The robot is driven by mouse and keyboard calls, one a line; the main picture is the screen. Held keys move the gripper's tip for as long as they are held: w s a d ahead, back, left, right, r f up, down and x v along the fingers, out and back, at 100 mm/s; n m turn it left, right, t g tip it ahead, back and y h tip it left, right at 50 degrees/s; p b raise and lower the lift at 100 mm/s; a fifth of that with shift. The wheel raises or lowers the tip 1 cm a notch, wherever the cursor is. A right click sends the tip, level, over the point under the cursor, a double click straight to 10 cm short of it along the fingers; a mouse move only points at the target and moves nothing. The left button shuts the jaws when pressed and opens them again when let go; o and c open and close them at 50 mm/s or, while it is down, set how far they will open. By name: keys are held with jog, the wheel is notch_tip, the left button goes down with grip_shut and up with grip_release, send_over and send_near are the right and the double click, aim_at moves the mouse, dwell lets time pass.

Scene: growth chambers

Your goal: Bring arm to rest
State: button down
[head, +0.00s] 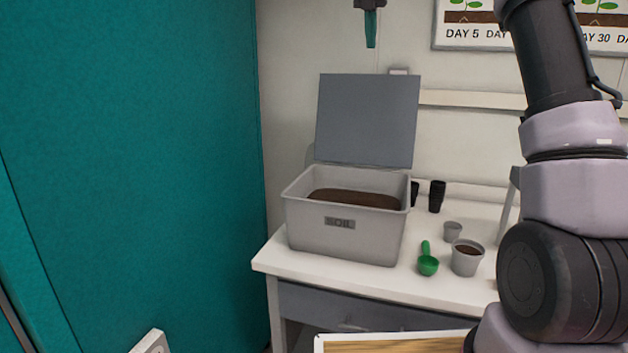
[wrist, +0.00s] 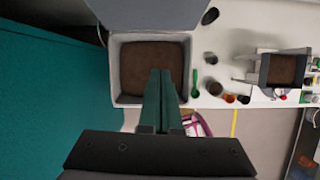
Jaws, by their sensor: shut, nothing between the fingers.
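My gripper (head: 370,42) hangs at the top of the head view, its green fingers pointing down. It is well above the table, in front of the wall and above the open lid of the soil bin. In the wrist view my gripper (wrist: 160,72) shows two long green fingers pressed together with nothing between them. The fingertips overlap the soil bin (wrist: 118,96) in that picture but do not touch it. My arm fills the right side of the head view, and its upper part is out of frame.
The grey soil bin (head: 340,234) stands on the white table (head: 330,282) with its lid (head: 367,120) raised. A green scoop (head: 427,260), a pot of soil (head: 467,258) and a small empty pot (head: 452,232) stand right of it. A teal panel (head: 130,170) fills the left.

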jog(key=s+d+f+m, duration=0.2)
jog(key=s+f+m, duration=0.1)
jog(key=s+m, duration=1.45)
jog(key=s+d+f+m+t+y, duration=0.1)
jog(key=s+d+f+m, duration=0.2)
jog(key=s+f+m, duration=0.3)
jog(key=s+d+f+m+t+y, duration=0.2)
jog(key=s+d+f+m, duration=0.2)
jog(key=s+f+m, duration=0.3)
jog(key=s+m, duration=0.5)
jog(key=s, duration=0.2)
jog(key=shift+s, duration=0.4)
